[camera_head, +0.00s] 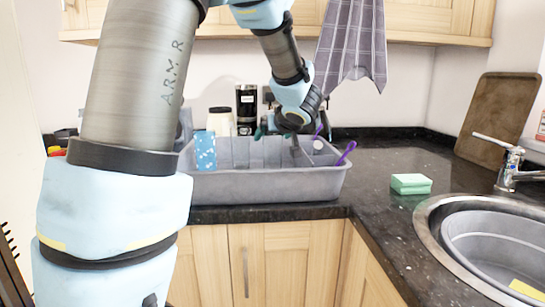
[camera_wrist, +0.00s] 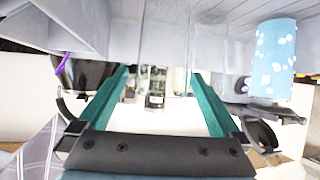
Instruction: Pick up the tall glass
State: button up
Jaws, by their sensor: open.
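A tall light-blue tumbler with white spots (camera_head: 205,151) stands upright at the left of the grey plastic tub (camera_head: 265,187); it is the clearest tall glass-like thing. It also shows at the right of the wrist view (camera_wrist: 276,58), outside my fingers. My gripper (camera_head: 291,128) is over the tub, to the right of the tumbler and apart from it. In the wrist view its two teal fingers (camera_wrist: 160,80) are spread. A dark, partly clear upright thing (camera_wrist: 155,88) shows between them, seemingly beyond; I cannot tell its distance. My wrist hides part of the tub's inside.
Behind the tub stand a black appliance (camera_head: 247,103) and a cream jar (camera_head: 220,121). A purple utensil (camera_head: 347,152) sticks out at the tub's right. A green sponge (camera_head: 411,184) lies near the sink (camera_head: 480,235). Dark counter around the sponge is free. A checked towel (camera_head: 352,40) hangs above.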

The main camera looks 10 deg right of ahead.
jog(key=x, duration=0.4)
jog(key=shift+a+f, duration=0.1)
jog(key=c, duration=1.5)
